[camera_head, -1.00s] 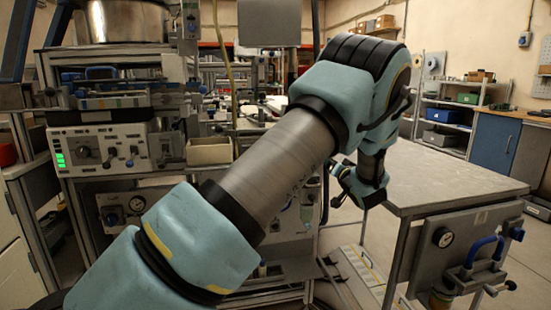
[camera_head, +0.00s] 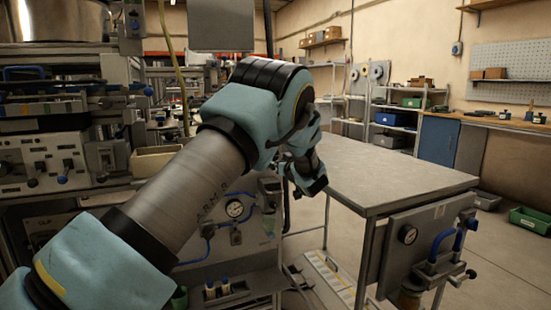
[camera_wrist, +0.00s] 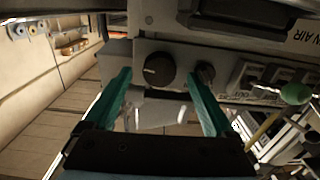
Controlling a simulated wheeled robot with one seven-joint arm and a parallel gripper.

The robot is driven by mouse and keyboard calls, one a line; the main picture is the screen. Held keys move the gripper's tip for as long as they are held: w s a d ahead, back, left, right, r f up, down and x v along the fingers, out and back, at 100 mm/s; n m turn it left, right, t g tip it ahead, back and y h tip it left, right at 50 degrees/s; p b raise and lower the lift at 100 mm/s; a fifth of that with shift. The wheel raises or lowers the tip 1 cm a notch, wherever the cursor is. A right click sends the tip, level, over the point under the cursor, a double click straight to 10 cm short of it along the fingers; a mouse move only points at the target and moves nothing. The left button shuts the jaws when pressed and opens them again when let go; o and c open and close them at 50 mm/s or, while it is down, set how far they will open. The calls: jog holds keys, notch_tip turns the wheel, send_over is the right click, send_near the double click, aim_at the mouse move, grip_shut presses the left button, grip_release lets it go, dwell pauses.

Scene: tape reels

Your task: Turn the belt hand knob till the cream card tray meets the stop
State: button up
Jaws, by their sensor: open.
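My gripper (camera_wrist: 158,76) is open and empty in the wrist view, its two teal fingers spread apart. A black round knob (camera_wrist: 159,69) on a grey panel shows between the fingertips; I cannot tell how far it is from them or whether it is the belt hand knob. A smaller dark knob (camera_wrist: 205,73) is just right of it. In the head view my gripper (camera_head: 308,180) hangs beside the grey table, and its fingers are hard to make out. A cream open bin (camera_head: 158,159) sits at left by the machine; I cannot tell whether it is the card tray. No stop is identifiable.
A grey-topped table (camera_head: 385,175) stands right of my gripper, with a gauge and blue handle on its front panel. The machine panel (camera_head: 45,165) with knobs is at left. Open floor (camera_head: 500,220) lies at right, with a green bin (camera_head: 530,220).

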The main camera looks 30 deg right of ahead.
jog(key=shift+w+d, duration=0.1)
jog(key=shift+w, duration=0.55)
jog(key=c, duration=1.4)
jog(key=shift+r+p, duration=0.1)
jog(key=shift+p, duration=0.3)
